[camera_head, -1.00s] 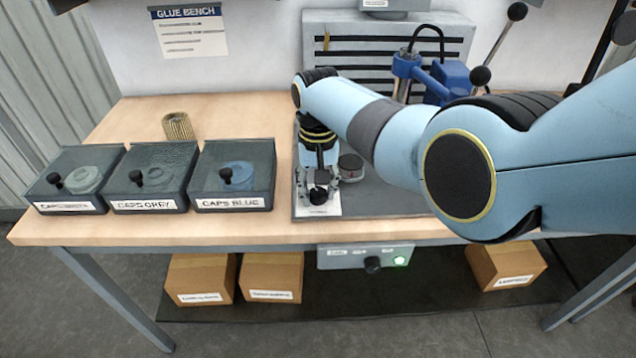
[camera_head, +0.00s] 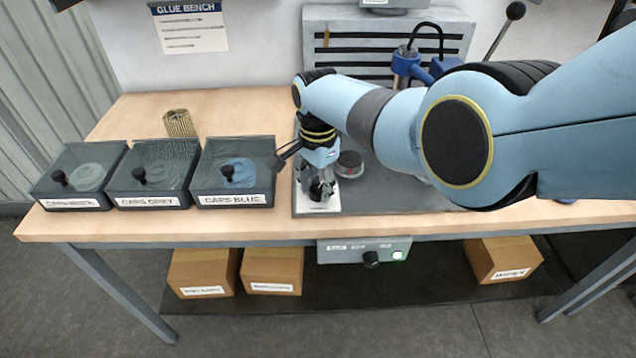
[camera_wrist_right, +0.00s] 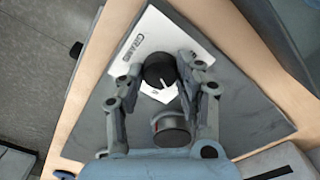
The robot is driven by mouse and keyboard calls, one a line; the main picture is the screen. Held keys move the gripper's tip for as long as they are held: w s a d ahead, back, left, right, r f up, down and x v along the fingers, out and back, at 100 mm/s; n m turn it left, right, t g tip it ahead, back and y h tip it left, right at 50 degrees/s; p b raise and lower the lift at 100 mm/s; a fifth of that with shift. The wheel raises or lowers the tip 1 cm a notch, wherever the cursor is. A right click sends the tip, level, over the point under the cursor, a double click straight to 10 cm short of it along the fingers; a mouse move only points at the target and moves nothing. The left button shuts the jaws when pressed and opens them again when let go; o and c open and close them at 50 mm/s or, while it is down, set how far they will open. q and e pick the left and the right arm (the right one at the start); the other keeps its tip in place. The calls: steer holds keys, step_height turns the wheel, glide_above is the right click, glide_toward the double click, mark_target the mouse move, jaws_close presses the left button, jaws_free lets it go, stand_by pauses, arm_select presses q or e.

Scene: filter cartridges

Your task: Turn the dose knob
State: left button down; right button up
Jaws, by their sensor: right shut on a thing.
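The dose knob (camera_wrist_right: 160,70) is a round black knob on a white plate (camera_wrist_right: 205,42) with printed lettering, part of which reads GRAMS. My right gripper (camera_wrist_right: 159,76) points down over the plate and is shut on the knob, one finger on each side of it. In the head view my right gripper (camera_head: 321,187) is at the front left of the grey base board, and its fingers largely hide the knob. The white plate (camera_head: 318,207) shows in front of them. My left gripper is not in view.
A round metal part (camera_head: 349,165) stands close behind the gripper; it also shows in the wrist view (camera_wrist_right: 172,130). Three lidded cap bins, the nearest CAPS BLUE (camera_head: 232,185), stand to the left. A pleated cartridge (camera_head: 179,124) stands behind them. A control box (camera_head: 364,252) hangs below the table edge.

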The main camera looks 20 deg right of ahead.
mark_target(318, 188)
steer(key=m, duration=0.6)
stand_by(0.6)
steer(key=o, duration=1.1)
steer(key=shift+o, duration=0.2)
steer(key=shift+r, duration=0.1)
step_height(318, 188, up, 12)
